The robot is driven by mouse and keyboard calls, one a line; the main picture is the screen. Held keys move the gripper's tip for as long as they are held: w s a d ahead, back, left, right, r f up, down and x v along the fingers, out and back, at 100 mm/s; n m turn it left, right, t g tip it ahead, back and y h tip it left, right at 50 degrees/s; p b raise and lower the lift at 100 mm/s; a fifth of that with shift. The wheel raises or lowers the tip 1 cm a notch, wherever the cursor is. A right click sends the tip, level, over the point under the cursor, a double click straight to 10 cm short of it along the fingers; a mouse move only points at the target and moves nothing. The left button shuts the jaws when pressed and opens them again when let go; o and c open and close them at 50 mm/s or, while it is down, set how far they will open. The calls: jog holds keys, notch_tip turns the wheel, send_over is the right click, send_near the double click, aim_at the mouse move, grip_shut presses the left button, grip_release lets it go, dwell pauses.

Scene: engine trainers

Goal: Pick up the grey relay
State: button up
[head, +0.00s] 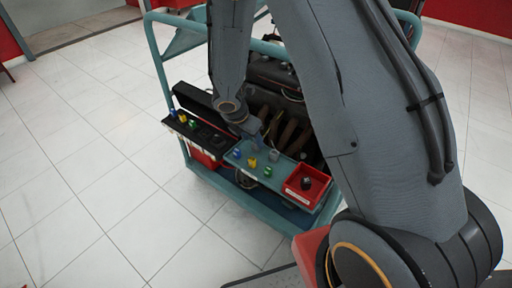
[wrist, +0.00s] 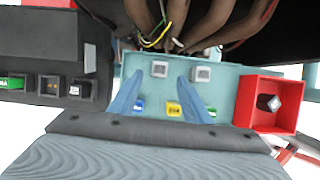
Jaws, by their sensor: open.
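Two grey relays stand at the back of a pale teal shelf (wrist: 152,90) in the wrist view. The left grey relay (wrist: 159,69) shows between my fingertips; the right grey relay (wrist: 201,73) is just outside the right finger. One grey relay (head: 273,156) shows in the head view, right of my gripper (head: 254,130). My gripper (wrist: 160,76) is open, with blue fingers pointing at the shelf and nothing held. I cannot tell how far above the left relay the tips are.
Blue (wrist: 138,107), yellow (wrist: 174,109) and green (wrist: 211,112) relays sit along the shelf's front. A red bin (head: 321,181) at right holds a dark relay (wrist: 269,102). A black socket panel (head: 198,130) stands left. Engine pipes (head: 290,131) rise behind the shelf.

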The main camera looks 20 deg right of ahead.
jog(key=shift+w+d+x, duration=0.15)
jog(key=shift+x, duration=1.2)
jog(key=shift+w+d+x, duration=0.15)
jog(key=shift+w+x, duration=0.05)
jog(key=shift+x, duration=1.15)
jog(key=shift+r, duration=0.2)
grip_shut()
